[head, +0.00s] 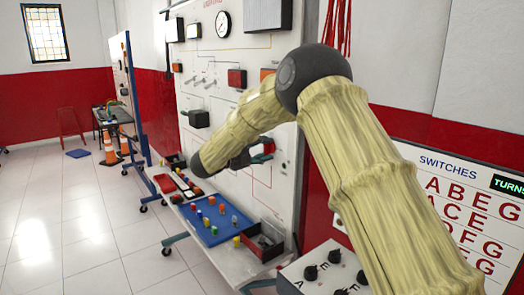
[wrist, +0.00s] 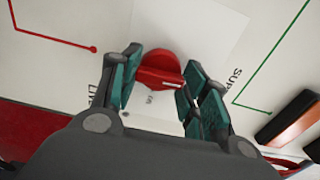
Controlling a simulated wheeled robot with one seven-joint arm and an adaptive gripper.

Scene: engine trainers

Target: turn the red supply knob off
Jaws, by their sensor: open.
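The red supply knob (wrist: 159,65) is on a white panel in the wrist view, a round disc with a raised grip bar. The bar runs roughly sideways across the picture, tilting slightly down to the right. My gripper (wrist: 160,84) is open, with one green-padded finger to the left of the knob and the other to its right. The right finger is close to the bar's end; I cannot tell whether it touches. In the head view my gripper (head: 258,153) is at the white panel (head: 222,92), and I cannot make out the knob there.
Printed lettering and red and green lines surround the knob. A dark block with an orange face (wrist: 292,122) is at the right in the wrist view. Below the panel, a shelf holds a blue tray (head: 222,238) with several small coloured pieces and a dark red-edged box (head: 262,242).

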